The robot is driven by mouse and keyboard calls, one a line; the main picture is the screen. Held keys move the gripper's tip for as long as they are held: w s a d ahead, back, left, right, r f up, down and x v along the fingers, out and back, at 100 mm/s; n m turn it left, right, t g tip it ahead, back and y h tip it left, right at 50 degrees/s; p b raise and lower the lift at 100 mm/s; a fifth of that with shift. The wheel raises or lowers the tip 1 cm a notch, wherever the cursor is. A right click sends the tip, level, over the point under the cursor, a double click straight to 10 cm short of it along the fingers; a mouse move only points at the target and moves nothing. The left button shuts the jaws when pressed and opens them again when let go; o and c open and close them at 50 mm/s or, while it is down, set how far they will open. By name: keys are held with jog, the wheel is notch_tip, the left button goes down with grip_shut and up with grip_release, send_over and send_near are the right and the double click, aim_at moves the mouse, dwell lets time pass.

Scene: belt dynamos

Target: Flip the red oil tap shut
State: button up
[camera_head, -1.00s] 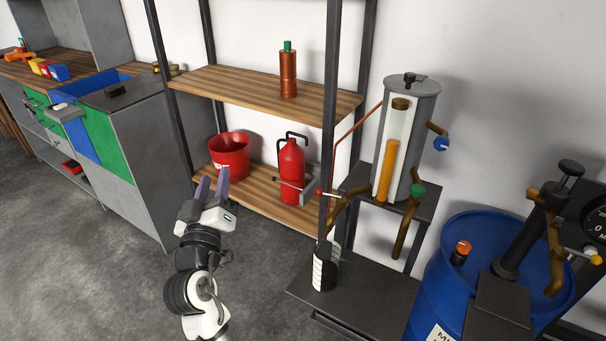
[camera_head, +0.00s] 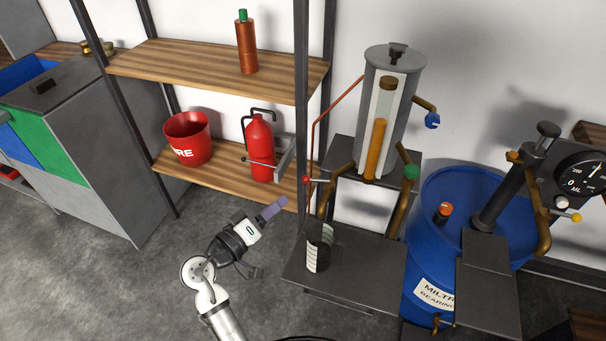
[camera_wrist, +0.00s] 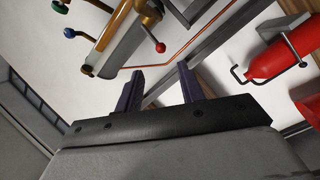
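The red tap knob (camera_head: 307,180) is a small red ball on the brown pipe at the lower left of the grey oil dispenser (camera_head: 408,110), close to the dark shelf post. The red knob also shows in the wrist view (camera_wrist: 160,47), on a short lever, ahead of the fingertips. My gripper (camera_head: 273,208) is left of the tap and a little lower in the head view, apart from it. In the wrist view my gripper (camera_wrist: 160,70) has its two purple fingers spread with nothing between them. A measuring jug (camera_head: 319,247) stands on the dark bench below the tap pipe.
The dispenser also has a blue-knobbed tap (camera_head: 432,120) and a green-knobbed tap (camera_head: 410,172). The shelf post (camera_head: 302,130) rises between gripper and dispenser. A red extinguisher (camera_head: 261,150) and fire bucket (camera_head: 187,140) stand on the shelf. A blue drum (camera_head: 440,210) is at right.

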aim_at(306, 177)
jog(key=p+x, duration=0.3)
jog(key=x, duration=0.8)
jog(key=shift+w+d, duration=0.2)
jog(key=shift+w, duration=0.1)
jog(key=shift+c, duration=0.2)
grip_shut()
jog(key=shift+w+f+m+g+h+b, duration=0.3)
jog(key=shift+m+g+h+b, duration=0.15)
jog(key=shift+b, duration=0.45)
jog(key=shift+w+m+g+h+b, duration=0.3)
jog(key=shift+m+g+h+b, duration=0.25)
jog(key=shift+g+h+b, duration=0.15)
jog(key=shift+w+d+r+m+g+h+b, duration=0.1)
jog(key=shift+r+m+g+h+b, duration=0.1)
jog(key=shift+m+g+h+b, duration=0.2)
